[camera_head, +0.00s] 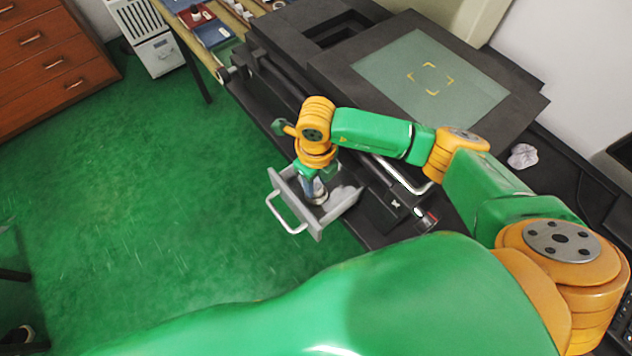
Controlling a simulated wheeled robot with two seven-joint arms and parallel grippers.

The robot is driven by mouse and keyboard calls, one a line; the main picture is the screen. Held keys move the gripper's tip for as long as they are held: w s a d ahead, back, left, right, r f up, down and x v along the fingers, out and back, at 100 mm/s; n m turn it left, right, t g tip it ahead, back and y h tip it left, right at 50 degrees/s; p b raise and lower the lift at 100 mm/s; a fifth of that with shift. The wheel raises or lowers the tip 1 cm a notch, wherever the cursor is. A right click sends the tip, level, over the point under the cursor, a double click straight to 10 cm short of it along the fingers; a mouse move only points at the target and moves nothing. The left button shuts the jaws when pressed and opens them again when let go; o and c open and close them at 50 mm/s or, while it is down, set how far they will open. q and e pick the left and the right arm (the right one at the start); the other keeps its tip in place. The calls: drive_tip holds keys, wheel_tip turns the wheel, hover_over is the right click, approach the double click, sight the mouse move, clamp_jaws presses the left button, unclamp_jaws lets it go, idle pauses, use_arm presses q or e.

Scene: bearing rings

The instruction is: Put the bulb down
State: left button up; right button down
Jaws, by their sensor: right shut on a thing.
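My right gripper (316,194) points down into an open grey drawer (291,200) at the front of the black machine. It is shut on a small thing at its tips. I take this to be the bulb, but it is too small and too covered by the gripper to make out. I cannot tell whether it touches the drawer's floor. The drawer is pulled out and has a pale bar handle (287,222). My left gripper is not in view.
The black machine (335,66) has a grey-green glass plate (428,80) with yellow corner marks. A crumpled pale thing (522,156) lies at the right. Trays (213,34) lie at the top left. Wooden drawers (50,60) stand far left. Green floor is free left of the drawer.

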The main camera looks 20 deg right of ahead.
sight(317, 181)
drive_tip(key=shift+s+f, duration=0.15)
drive_tip(key=shift+f, duration=0.8)
drive_tip(key=shift+c, duration=2.3)
unclamp_jaws()
drive_tip(key=shift+r, duration=0.1)
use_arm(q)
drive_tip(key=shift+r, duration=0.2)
use_arm(e)
drive_tip(key=shift+r, duration=0.3)
wheel_tip(317, 181, up, 12)
drive_tip(key=shift+f+b, duration=0.15)
drive_tip(key=shift+b, duration=0.65)
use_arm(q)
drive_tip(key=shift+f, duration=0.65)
